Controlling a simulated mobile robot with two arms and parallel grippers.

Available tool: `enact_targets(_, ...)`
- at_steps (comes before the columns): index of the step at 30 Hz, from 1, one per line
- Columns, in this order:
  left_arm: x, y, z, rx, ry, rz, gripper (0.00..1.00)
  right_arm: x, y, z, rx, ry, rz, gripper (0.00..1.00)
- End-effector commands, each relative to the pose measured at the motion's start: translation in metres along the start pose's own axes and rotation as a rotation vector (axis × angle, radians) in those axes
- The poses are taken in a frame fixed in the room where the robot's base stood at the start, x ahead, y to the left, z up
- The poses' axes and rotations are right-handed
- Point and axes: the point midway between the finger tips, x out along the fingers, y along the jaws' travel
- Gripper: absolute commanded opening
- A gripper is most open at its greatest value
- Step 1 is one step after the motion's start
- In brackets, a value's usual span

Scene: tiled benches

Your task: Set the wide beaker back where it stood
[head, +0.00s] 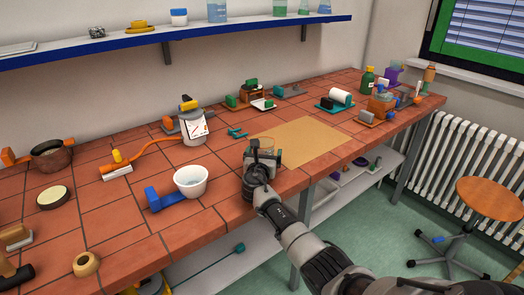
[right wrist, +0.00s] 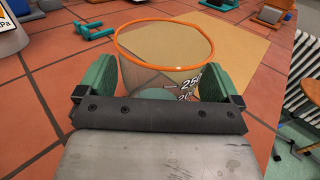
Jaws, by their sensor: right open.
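The wide beaker (head: 264,144) is clear glass with an orange rim and stands upright by the left end of the tan mat (head: 312,141). In the right wrist view the beaker (right wrist: 165,45) shows printed volume marks. My right gripper (head: 262,160) is open, with its green fingers (right wrist: 162,75) on either side of the beaker. I cannot tell whether either finger touches the glass. The beaker's base is mostly hidden by the gripper, so I cannot tell whether it rests on mat or tile. My left gripper is not in view.
A white bowl (head: 191,181) and a blue block stand to the left on the tiled bench (head: 120,215). A teal clamp-like piece (head: 237,132) lies just behind the beaker. A white labelled container (head: 195,128) is further back. The mat's middle is bare.

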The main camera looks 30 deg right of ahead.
Motion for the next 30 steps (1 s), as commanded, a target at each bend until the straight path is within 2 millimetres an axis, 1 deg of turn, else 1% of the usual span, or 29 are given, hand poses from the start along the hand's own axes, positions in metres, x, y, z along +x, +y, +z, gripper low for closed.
enact_targets(5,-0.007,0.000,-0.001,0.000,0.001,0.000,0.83,-0.033,0.001,-0.001,0.000,0.003,0.004,0.95)
enact_targets(10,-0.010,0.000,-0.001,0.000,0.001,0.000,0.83,-0.074,0.001,-0.001,0.000,0.004,0.005,0.95)
enact_targets(12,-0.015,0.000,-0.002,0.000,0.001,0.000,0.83,-0.072,0.000,0.022,0.005,-0.003,0.000,0.95)
enact_targets(15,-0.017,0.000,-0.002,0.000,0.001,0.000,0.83,-0.072,0.001,0.043,0.003,-0.002,0.001,0.95)
enact_targets(19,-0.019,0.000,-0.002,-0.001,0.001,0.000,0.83,-0.072,0.001,0.064,0.001,-0.001,0.001,0.95)
enact_targets(24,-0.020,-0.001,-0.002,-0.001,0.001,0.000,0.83,-0.071,0.000,0.077,0.000,0.001,0.001,0.95)
enact_targets(30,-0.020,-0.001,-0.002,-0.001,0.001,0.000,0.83,-0.071,0.000,0.080,-0.001,0.002,0.001,0.95)
